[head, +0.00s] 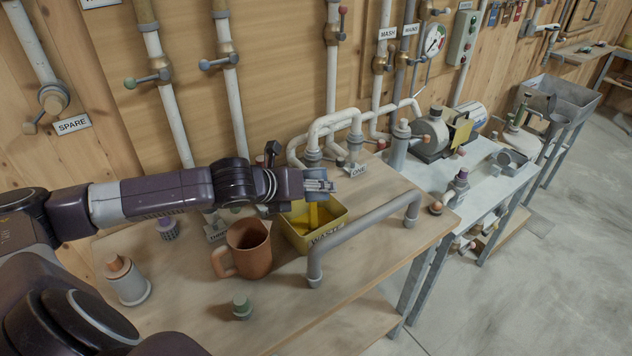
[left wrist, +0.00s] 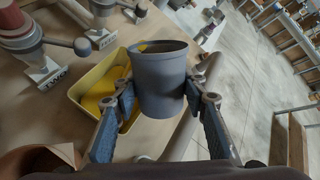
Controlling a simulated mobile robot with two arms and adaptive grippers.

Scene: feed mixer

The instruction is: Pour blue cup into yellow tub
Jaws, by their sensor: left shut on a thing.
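My left gripper (head: 320,186) is shut on the blue-grey cup (left wrist: 160,85); in the left wrist view its two fingers clasp the cup's sides. The cup's rim and part of its dark inside show there, with some yellow at the rim's left. In the head view the cup (head: 314,198) is small and partly hidden by the gripper; its exact tilt is hard to tell. It is above the yellow tub (head: 335,226), marked WASTE. Yellow contents (left wrist: 105,88) lie in the tub. A yellow strip shows below the cup; I cannot tell whether it is falling. My right gripper is not in view.
A brown mug (head: 247,250) stands left of the tub. A grey pipe rail (head: 365,234) runs along the tub's front right. White pipes (head: 335,122) stand behind.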

